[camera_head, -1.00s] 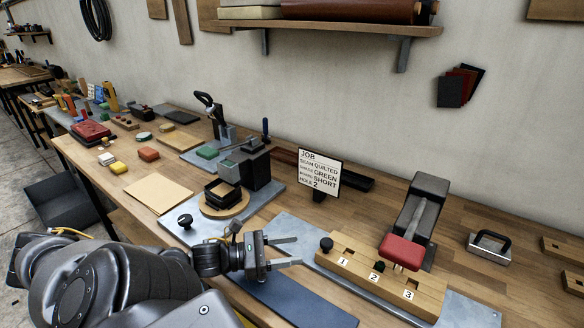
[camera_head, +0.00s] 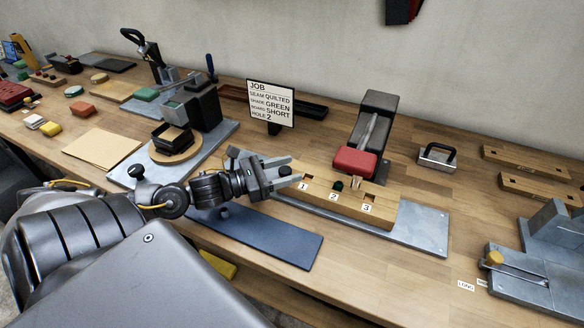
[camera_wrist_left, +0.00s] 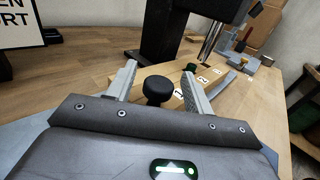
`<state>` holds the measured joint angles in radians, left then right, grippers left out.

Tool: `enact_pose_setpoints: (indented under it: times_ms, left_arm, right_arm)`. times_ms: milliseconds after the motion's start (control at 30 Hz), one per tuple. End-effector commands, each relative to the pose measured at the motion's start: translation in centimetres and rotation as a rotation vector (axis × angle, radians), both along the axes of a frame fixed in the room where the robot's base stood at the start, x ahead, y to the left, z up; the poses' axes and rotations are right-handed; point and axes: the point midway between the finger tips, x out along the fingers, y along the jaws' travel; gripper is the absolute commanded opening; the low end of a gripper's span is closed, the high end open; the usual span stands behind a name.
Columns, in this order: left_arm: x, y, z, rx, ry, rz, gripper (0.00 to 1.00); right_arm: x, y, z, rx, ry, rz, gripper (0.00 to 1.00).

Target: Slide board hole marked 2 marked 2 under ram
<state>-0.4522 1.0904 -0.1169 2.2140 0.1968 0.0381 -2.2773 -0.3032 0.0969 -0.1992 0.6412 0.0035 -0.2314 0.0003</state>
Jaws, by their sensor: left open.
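The wooden board (camera_head: 338,200), with holes marked 1, 2 and 3, lies on a grey metal base (camera_head: 425,228). A dark green piece (camera_head: 338,185) sits at hole 2; it also shows in the left wrist view (camera_wrist_left: 192,67). The press (camera_head: 375,115) has a red block (camera_head: 355,160) and a metal ram (camera_wrist_left: 208,45). In the head view the ram comes down between marks 2 and 3. My left gripper (camera_head: 295,174) is open at the board's left end. My right gripper is not in view.
A job card (camera_head: 271,103) reading hole 2 stands behind the gripper. A dark blue strip (camera_head: 265,240) lies in front of the board. A round-based fixture (camera_head: 175,150) is to the left. Bare bench lies right of the metal base.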

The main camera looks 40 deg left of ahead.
Motion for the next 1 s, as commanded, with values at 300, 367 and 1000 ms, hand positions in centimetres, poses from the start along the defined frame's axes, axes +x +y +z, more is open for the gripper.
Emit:
enact_pose_setpoints:
  times_ms: [300, 367, 1000]
  left_arm:
    - [1.5, -0.9, 0.0, -0.001, 0.000, -0.001, 0.52]
    - [1.5, -0.9, 0.0, 0.000, 0.001, -0.001, 0.52]
    - [1.5, -1.0, 0.0, 0.001, 0.001, -0.001, 0.00]
  right_arm:
    - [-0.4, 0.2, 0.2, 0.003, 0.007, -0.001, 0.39]
    - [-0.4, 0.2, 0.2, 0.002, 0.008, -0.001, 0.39]
    - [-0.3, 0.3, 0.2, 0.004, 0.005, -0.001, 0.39]
